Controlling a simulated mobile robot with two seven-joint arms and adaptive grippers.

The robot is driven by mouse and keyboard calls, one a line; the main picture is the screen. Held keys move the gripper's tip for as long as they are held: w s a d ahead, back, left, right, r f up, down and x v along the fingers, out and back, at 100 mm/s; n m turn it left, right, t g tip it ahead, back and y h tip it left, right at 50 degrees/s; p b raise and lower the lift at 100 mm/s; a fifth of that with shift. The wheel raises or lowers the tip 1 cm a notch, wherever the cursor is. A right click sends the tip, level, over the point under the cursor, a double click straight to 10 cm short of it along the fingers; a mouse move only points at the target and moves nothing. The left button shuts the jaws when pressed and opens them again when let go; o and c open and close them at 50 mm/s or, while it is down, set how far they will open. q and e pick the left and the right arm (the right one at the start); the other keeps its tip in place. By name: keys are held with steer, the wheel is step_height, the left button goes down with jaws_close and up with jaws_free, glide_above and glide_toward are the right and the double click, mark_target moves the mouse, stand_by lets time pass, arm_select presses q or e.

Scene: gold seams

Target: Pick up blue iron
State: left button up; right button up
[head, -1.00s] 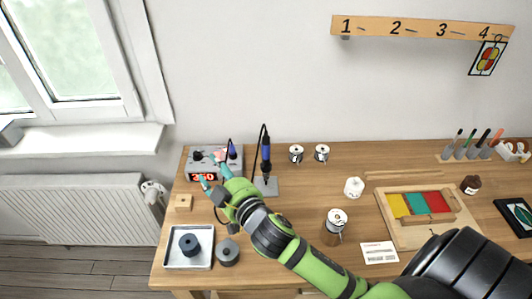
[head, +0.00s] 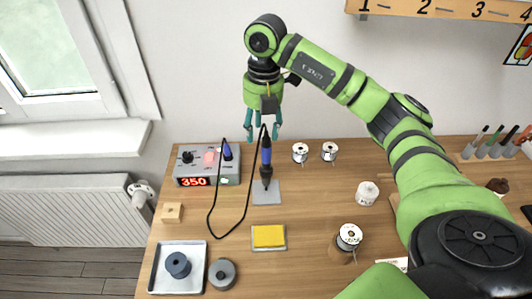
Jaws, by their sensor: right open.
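The blue iron (head: 266,153) has a blue handle and a dark lower part. It stands upright on a small grey plate (head: 268,198), with a black cable looping from its top down to the left. My right gripper (head: 262,134) points down, open, with its teal fingers at the top of the iron. The cable top shows between the fingers; I cannot tell whether they touch it. The grey station (head: 207,168) left of the iron has a red display reading 350 and a second small blue piece on top. My left gripper is not in view.
A yellow sponge (head: 268,236) in a tray lies in front of the iron. Two wire spools (head: 300,153) stand right of it. A metal tray (head: 158,276) with a dark spool is at front left. My right arm covers much of the right side.

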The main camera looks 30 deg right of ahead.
mark_target(266, 139)
steer(key=shift+s+d+f+h+b, duration=0.15)
steer(key=shift+d+f+h+b, duration=0.2)
steer(key=shift+d+f, duration=0.5)
steer(key=shift+a+f, duration=0.15)
steer(key=shift+f, duration=0.1)
steer(key=shift+s+a+f+p, duration=0.1)
steer(key=shift+f+p, duration=0.2)
steer(key=shift+f, duration=0.15)
steer(key=shift+s+a+f+p, duration=0.1)
steer(key=shift+f+p, duration=0.2)
steer(key=shift+f, duration=0.1)
step_height(266, 139, down, 5)
steer(key=shift+d+r+p, duration=0.1)
steer(key=shift+r+p, duration=0.1)
steer(key=shift+p, duration=0.95)
steer(key=shift+w+f, duration=0.1)
steer(key=shift+f, duration=0.15)
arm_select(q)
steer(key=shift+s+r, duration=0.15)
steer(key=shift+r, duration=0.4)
arm_select(e)
jaws_close()
